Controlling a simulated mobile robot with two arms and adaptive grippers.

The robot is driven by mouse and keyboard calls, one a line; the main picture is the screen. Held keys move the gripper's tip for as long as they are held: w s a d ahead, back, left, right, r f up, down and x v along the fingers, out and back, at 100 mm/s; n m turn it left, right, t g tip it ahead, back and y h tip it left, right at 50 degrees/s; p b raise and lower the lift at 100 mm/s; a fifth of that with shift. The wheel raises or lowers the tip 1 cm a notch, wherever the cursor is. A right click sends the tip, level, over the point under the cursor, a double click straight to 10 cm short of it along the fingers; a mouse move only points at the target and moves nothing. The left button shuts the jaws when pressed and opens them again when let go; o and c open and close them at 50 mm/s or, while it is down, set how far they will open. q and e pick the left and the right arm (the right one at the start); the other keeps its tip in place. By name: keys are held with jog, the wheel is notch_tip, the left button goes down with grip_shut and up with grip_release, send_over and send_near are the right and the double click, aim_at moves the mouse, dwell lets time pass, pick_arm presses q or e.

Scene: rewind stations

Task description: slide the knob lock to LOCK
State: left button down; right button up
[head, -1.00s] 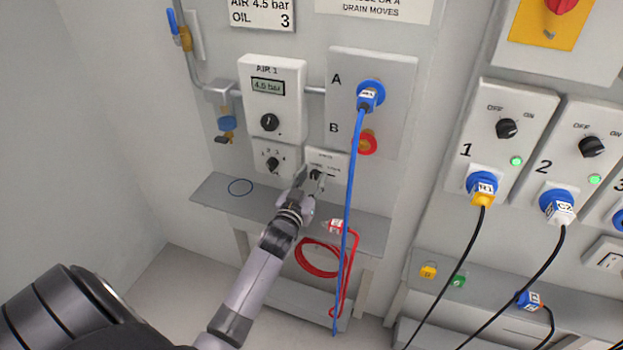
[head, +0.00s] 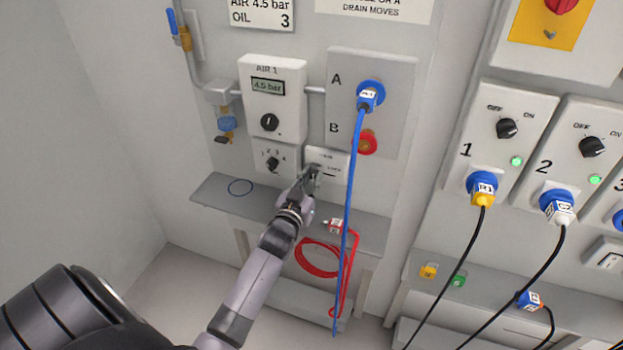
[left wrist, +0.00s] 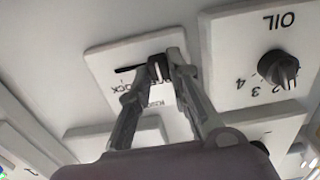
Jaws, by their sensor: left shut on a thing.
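The knob lock is a small white panel (head: 341,160) low on the wall, with a dark slider. In the left wrist view the panel (left wrist: 105,62) appears upside down, with a slot and partly hidden lettering that ends in "OCK". The dark slider (left wrist: 157,67) stands at the slot's right end in that view, with bare slot to its left, on the lettering's side. My left gripper (head: 314,171) reaches the panel, and its fingers (left wrist: 160,75) are closed around the slider. The fingers hide part of the lettering. My right gripper is not in view.
The AIR 1 regulator (head: 272,98) and a rotary selector (head: 272,163) sit up and left. A blue hose (head: 349,200) hangs just right of the lock panel.

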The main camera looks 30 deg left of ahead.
pick_arm(q)
jog(key=d, duration=0.2)
jog(key=w+d, duration=0.1)
jog(key=d, duration=0.2)
jog(key=shift+w+d, duration=0.1)
jog(key=shift+d, duration=0.05)
jog(key=c, duration=1.5)
grip_release()
jog(key=shift+d, duration=0.1)
send_near(336, 175)
jog(key=v, duration=0.5)
jog(key=shift+s, duration=0.45)
